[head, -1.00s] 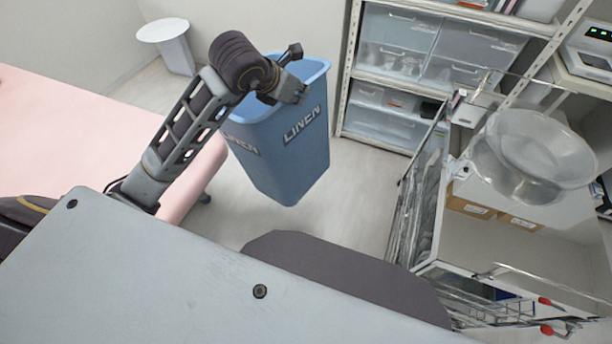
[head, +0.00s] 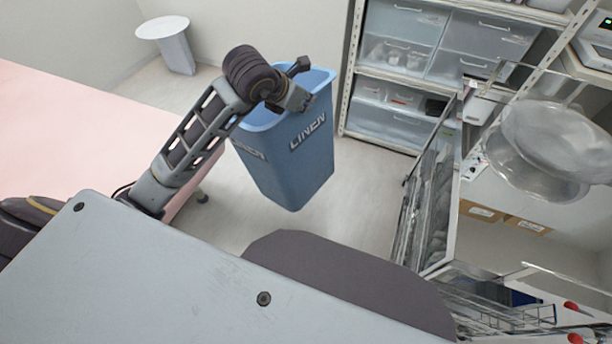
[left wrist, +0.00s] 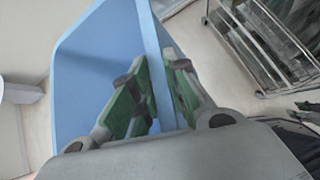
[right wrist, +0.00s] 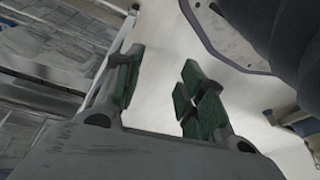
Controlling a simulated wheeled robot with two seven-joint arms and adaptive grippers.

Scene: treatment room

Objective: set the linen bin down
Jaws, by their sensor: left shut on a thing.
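The blue linen bin (head: 290,165), lettered LINEN, is upright or nearly so, between the pink bed and the wire cart. My left gripper (head: 289,92) is shut on its rim. In the left wrist view, the fingers (left wrist: 160,88) straddle the bin's wall (left wrist: 158,60), and the inside that shows looks empty. I cannot tell for sure whether the bin's base is touching the floor (head: 350,200). My right gripper (right wrist: 158,88) shows in the right wrist view only, with its fingers apart and nothing between them.
A pink-topped bed (head: 70,130) is at the left. A wire cart (head: 425,205) with clear bowls (head: 555,140) stands at the right. A shelf with drawers (head: 400,75) is behind, and a small round table (head: 165,28) is at the back left. Bare floor lies around the bin.

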